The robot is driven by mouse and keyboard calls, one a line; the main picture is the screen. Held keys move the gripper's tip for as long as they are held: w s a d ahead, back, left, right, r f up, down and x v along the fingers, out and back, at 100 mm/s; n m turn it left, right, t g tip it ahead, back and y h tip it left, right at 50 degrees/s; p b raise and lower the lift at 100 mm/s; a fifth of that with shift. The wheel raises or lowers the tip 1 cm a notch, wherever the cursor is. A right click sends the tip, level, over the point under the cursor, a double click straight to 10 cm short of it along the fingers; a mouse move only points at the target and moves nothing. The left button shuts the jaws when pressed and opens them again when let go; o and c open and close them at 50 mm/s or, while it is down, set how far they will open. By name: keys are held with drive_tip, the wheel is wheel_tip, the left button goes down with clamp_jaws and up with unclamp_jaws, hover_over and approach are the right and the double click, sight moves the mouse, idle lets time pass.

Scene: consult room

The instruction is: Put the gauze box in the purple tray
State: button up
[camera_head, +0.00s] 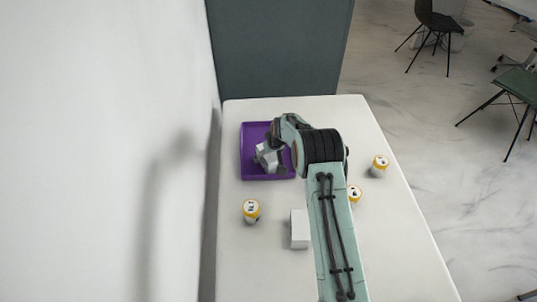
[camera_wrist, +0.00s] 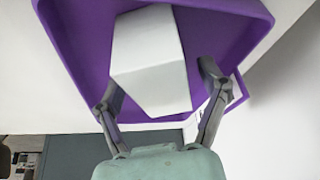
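The purple tray (camera_head: 247,168) lies at the far left of the table, and its purple wall also shows in the wrist view (camera_wrist: 78,50). A plain white box, which I take as the gauze box (camera_head: 266,158), is in the tray at my gripper; it fills the middle of the wrist view (camera_wrist: 150,60). My gripper (camera_head: 274,158) is over the tray. In the wrist view its fingers (camera_wrist: 158,88) stand spread on either side of the box. A purple gap shows between the right finger and the box. Contact at the left finger is unclear.
A second white box (camera_head: 300,229) stands on the table (camera_head: 260,275). Yellow-and-white cans stand nearby: one at left (camera_head: 251,210), one beside my arm (camera_head: 354,195), one at right (camera_head: 379,166). A wall (camera_head: 120,150) runs along the left side.

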drive_tip(key=s+d+r+g, duration=0.1)
drive_tip(key=s+r, duration=0.5)
drive_tip(key=r, duration=0.3)
drive_tip(key=s+d+r, duration=0.1)
drive_tip(key=s+r, duration=0.6)
drive_tip(key=r, duration=0.2)
drive_tip(key=s+r+m+g, duration=0.1)
drive_tip(key=s+r, duration=0.1)
drive_tip(key=s, duration=1.3)
drive_tip(key=s+d+r+m+g+h, duration=0.1)
drive_tip(key=s+r+m+g, duration=0.1)
drive_tip(key=s, duration=1.3)
drive_tip(key=shift+s+d, duration=0.2)
drive_tip(key=shift+s, duration=0.2)
